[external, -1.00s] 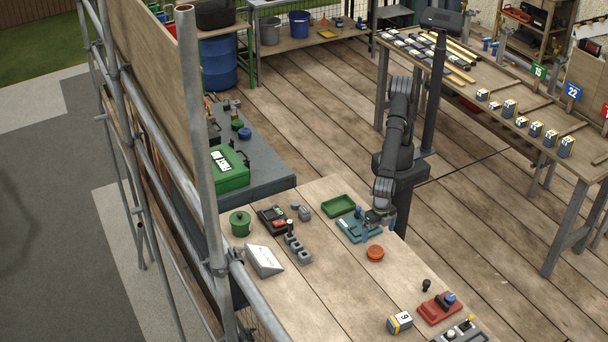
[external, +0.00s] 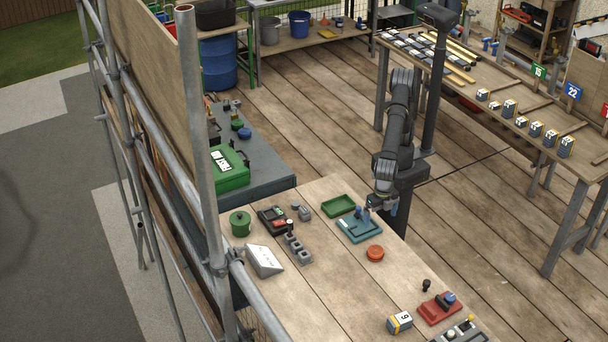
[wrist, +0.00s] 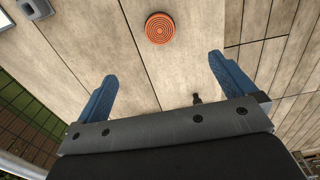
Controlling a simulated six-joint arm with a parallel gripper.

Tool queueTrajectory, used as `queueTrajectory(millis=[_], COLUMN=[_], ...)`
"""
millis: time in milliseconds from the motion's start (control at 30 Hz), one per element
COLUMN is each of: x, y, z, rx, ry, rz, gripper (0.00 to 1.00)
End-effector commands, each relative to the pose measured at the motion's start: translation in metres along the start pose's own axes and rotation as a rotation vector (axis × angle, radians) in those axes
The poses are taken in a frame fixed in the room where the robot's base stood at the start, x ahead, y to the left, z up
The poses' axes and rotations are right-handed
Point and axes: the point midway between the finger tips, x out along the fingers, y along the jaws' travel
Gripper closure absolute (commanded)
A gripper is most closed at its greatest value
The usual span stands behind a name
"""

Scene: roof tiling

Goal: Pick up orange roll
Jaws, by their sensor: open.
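The orange roll (external: 375,253) is a short, round disc lying flat on the wooden bench, just in front of the teal tray. In the wrist view the orange roll (wrist: 160,28) shows its ringed top, ahead of the fingers and between their lines. My gripper (external: 376,209) hangs above the bench near its right edge, behind the roll and beside the teal tray. In the wrist view my gripper (wrist: 163,80) has its two blue fingers wide apart with nothing between them. The roll is apart from both fingers.
A teal tray (external: 352,231) with small parts and a green tray (external: 338,205) lie behind the roll. A black knob-like piece (external: 426,285), a red block (external: 437,311) and a numbered box (external: 400,322) lie toward the front.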

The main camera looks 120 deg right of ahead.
Motion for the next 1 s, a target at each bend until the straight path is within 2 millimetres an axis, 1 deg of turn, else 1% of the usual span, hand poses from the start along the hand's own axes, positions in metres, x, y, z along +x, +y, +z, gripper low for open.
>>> queueTrajectory(millis=[167, 267, 500, 600, 667, 767, 867, 1000], x=[0.000, 0.000, 0.001, 0.011, 0.012, 0.022, 0.042, 0.074], y=[0.000, 0.000, 0.000, 0.005, 0.004, 0.004, 0.003, 0.003], z=[0.000, 0.000, 0.000, 0.003, 0.003, 0.003, 0.003, 0.003], rx=[0.000, 0.000, 0.001, 0.010, 0.009, 0.008, 0.009, 0.009], ry=[0.000, 0.000, 0.000, -0.001, 0.000, -0.002, -0.003, -0.003], rz=[0.000, 0.000, -0.001, -0.018, -0.019, -0.020, -0.021, -0.021], gripper=[0.00, 0.17, 0.17, 0.17, 0.17, 0.17, 0.17, 0.17])
